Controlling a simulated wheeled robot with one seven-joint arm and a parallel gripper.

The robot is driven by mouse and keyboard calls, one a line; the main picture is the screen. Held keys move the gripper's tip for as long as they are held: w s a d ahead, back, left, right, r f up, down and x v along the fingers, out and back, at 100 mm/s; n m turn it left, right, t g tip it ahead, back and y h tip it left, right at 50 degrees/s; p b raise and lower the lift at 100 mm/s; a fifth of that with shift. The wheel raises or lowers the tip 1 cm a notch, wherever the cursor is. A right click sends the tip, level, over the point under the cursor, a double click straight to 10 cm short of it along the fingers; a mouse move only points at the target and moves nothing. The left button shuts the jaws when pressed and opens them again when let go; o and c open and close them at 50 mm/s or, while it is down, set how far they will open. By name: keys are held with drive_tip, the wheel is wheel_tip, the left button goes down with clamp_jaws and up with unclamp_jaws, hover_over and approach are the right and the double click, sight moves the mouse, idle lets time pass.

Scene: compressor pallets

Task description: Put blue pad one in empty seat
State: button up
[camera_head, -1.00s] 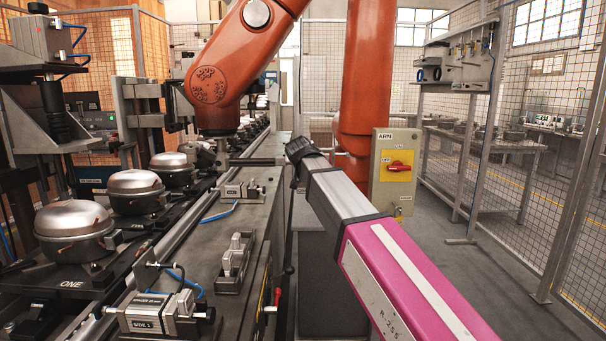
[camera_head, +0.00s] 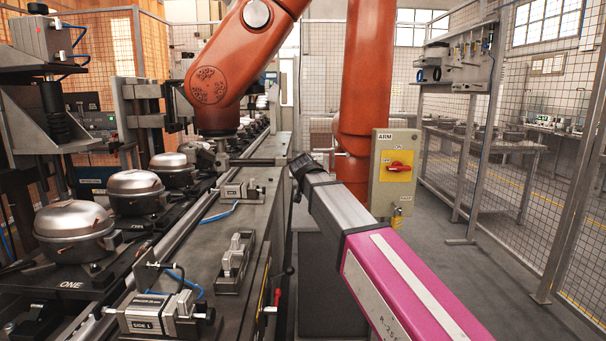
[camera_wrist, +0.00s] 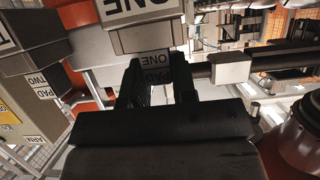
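In the wrist view my gripper (camera_wrist: 157,88) reaches up from the bottom edge, its two dark fingers apart. Between and behind the fingertips is a dark shaded face labelled PAD ONE (camera_wrist: 156,66), upside down in the picture. Whether the fingers press on it or only straddle it I cannot tell, and no blue shows. A grey block labelled ONE (camera_wrist: 143,38) is just above it. To the left a box labelled TWO (camera_wrist: 28,40) has a PAD TWO label (camera_wrist: 45,91) below it. I cannot make out an empty seat.
In the head view, compressors (camera_head: 74,226) sit in a row at left, the nearest by a ONE label. SIDE 1 clamp (camera_head: 152,315) stands at the bench's front. An orange robot arm (camera_head: 225,75) hangs over the line. An ARM switch panel (camera_head: 394,177) stands at right.

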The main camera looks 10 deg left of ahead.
drive_tip(key=o, duration=0.4)
drive_tip(key=shift+c, duration=0.2)
drive_tip(key=shift+r, duration=0.15)
drive_tip(key=v, duration=1.2)
drive_tip(key=d+f+m+g+h, duration=0.1)
drive_tip(key=d+f+g+h, duration=0.15)
drive_tip(key=d+f, duration=1.05)
drive_tip(key=d+f+g+h, duration=0.1)
drive_tip(key=d+f+g, duration=0.3)
drive_tip(key=d+f, duration=0.85)
drive_tip(key=s+d+f+g, duration=0.2)
drive_tip(key=s+d+f, duration=0.2)
drive_tip(key=f, duration=0.3)
drive_tip(key=s+d+f+m+g, duration=0.1)
drive_tip(key=s+d+f+g, duration=0.1)
drive_tip(key=s+d+f, duration=0.3)
drive_tip(key=s+d+f+g, duration=0.2)
drive_tip(key=s+d+f, duration=0.3)
drive_tip(key=f, duration=0.6)
drive_tip(key=shift+d+m, duration=0.3)
drive_tip(key=shift+d, duration=0.9)
drive_tip(key=shift+g+y, duration=0.25)
